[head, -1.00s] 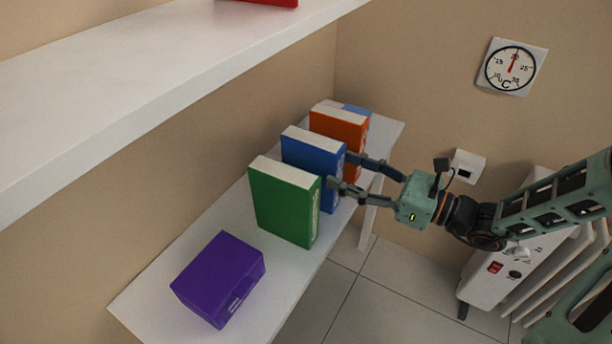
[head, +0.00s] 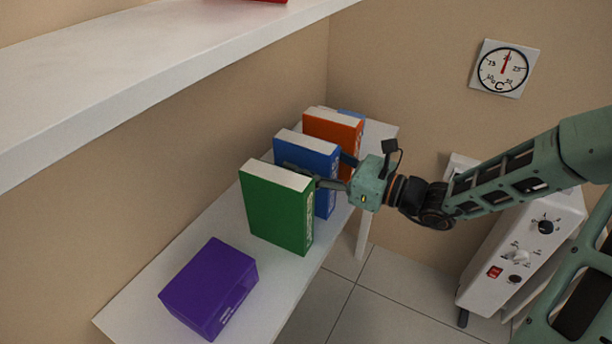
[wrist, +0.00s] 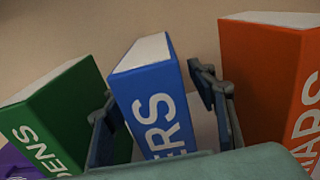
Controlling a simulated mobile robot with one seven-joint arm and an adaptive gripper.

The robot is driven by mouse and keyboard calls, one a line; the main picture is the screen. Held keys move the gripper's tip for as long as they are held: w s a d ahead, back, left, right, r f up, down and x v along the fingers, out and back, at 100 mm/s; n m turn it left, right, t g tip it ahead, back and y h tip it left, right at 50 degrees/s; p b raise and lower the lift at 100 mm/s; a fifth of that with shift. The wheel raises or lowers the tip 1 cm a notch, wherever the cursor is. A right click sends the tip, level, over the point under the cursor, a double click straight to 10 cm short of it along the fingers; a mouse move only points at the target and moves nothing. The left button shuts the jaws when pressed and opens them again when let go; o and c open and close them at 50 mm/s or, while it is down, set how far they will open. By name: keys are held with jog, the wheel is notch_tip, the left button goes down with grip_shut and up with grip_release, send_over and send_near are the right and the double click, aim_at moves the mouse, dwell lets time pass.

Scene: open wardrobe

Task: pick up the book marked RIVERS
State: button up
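The blue book (head: 312,158) stands upright on the lower shelf between a green book and an orange book. In the wrist view its spine (wrist: 158,115) shows white letters ending "ERS"; the rest is hidden by my gripper. My gripper (wrist: 160,98) is open, with one finger on each side of the blue book, in the gaps beside it. A strip of space shows between the right finger and the book; the left finger is close to it, and I cannot tell if it touches. In the head view my gripper (head: 332,172) is partly hidden by the green book.
The green book (head: 276,208) and orange book (head: 333,128) stand close on either side. A purple book (head: 208,286) lies at the near end of the lower shelf (head: 130,312). An upper shelf (head: 120,85) overhangs at left. A white heater (head: 520,255) stands at right.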

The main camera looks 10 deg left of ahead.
grip_shut()
